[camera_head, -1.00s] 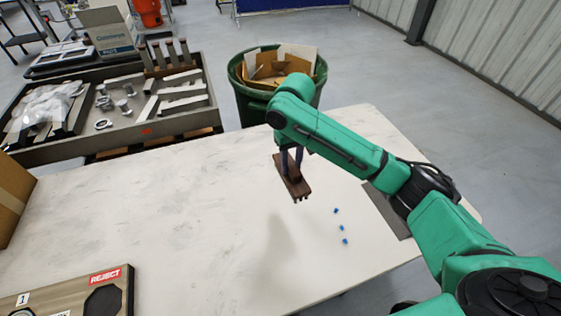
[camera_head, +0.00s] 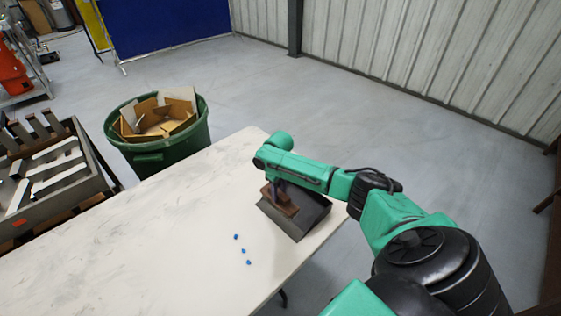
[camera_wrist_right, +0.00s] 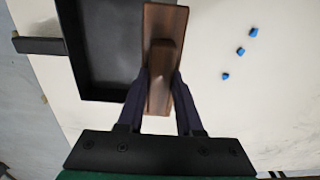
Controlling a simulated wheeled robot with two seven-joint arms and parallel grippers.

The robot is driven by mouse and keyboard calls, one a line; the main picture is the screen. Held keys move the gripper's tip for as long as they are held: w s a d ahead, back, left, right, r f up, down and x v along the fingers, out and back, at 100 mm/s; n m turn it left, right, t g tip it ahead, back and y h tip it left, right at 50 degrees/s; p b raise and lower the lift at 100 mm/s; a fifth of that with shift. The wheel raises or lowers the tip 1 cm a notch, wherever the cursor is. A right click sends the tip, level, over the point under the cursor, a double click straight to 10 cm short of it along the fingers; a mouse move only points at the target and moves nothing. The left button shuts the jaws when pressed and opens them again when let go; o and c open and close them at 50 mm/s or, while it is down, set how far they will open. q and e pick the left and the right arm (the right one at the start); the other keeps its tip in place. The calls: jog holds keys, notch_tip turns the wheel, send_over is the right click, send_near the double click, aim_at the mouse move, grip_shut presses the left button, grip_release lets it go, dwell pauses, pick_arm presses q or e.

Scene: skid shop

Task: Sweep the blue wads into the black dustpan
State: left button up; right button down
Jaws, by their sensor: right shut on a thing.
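Three small blue wads (camera_head: 243,250) lie in a loose row on the white table, left of the pan and nearer the front. They also show in the right wrist view (camera_wrist_right: 240,51). The black dustpan (camera_head: 313,219) rests at the table's right end; the wrist view shows its tray and rim (camera_wrist_right: 72,50) and a handle. My right gripper (camera_head: 275,187) is shut on a brown wooden brush (camera_head: 283,200). In the wrist view the brush (camera_wrist_right: 161,70) is between the fingers (camera_wrist_right: 160,92) and overlaps the pan's edge. The brush's underside is hidden. My left gripper is out of view.
The white table (camera_head: 150,250) is clear to the left of the wads. A green bin (camera_head: 170,150) with cardboard stands on the floor beyond the table's far edge. A grey crate of metal parts (camera_head: 90,160) is at far left.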

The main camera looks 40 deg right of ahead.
jog(key=s+a+b, duration=0.2)
jog(key=a+b, duration=0.2)
jog(key=a, duration=2)
notch_tip(320, 180, down, 7)
jog(key=b, duration=0.2)
jog(key=shift+w+a+r+b, duration=0.1)
jog(key=shift+w+r+b, duration=0.1)
jog(key=shift+b, duration=0.15)
jog(key=shift+f, duration=0.55)
jog(key=shift+f+b, duration=0.4)
jog(key=shift+f, duration=0.15)
jog(key=shift+r+p, duration=0.1)
jog(key=shift+p, duration=0.4)
